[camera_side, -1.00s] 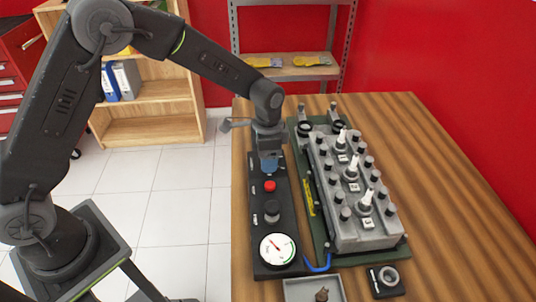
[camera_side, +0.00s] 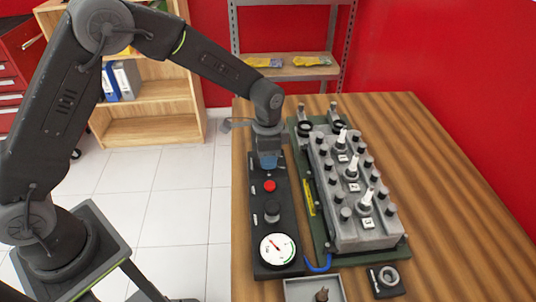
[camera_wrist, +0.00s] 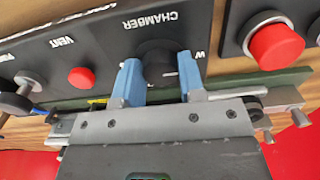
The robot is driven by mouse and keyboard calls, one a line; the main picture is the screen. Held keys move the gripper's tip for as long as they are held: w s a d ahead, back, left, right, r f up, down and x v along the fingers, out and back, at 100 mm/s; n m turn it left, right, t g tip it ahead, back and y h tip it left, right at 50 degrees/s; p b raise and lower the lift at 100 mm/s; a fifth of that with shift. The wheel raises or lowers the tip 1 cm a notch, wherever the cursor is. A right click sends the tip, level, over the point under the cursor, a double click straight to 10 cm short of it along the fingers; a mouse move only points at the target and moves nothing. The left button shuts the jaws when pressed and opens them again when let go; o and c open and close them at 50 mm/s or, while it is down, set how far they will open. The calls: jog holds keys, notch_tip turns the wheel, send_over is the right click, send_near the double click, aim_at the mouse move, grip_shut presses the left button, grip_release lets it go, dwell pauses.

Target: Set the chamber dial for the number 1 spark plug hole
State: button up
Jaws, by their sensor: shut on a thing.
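The chamber dial (camera_wrist: 156,56) is a dark round knob below the word CHAMBER on a black panel (camera_wrist: 104,48). My gripper (camera_wrist: 161,80) has its two blue fingers on either side of the dial, shut on it. The dial's pointer and most of its scale are hidden; one letter shows at its right. In the side view my gripper (camera_side: 268,161) points down at the far end of the panel and covers the dial. The grey engine block (camera_side: 345,205) lies right of the panel, with white-topped plugs and number labels along it; the 3 is nearest.
A grey tray (camera_side: 290,288) and a small black-based ring (camera_side: 385,279) are at the front. The table's right side is clear.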

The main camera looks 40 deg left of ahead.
jog(key=shift+m, duration=0.3)
jog(key=m, duration=0.5)
jog(key=shift+m, duration=0.4)
jog(key=m, duration=0.5)
jog(key=o, duration=0.9)
notch_tip(320, 180, up, 14)
jog(key=shift+f, duration=0.1)
dwell(0.4)
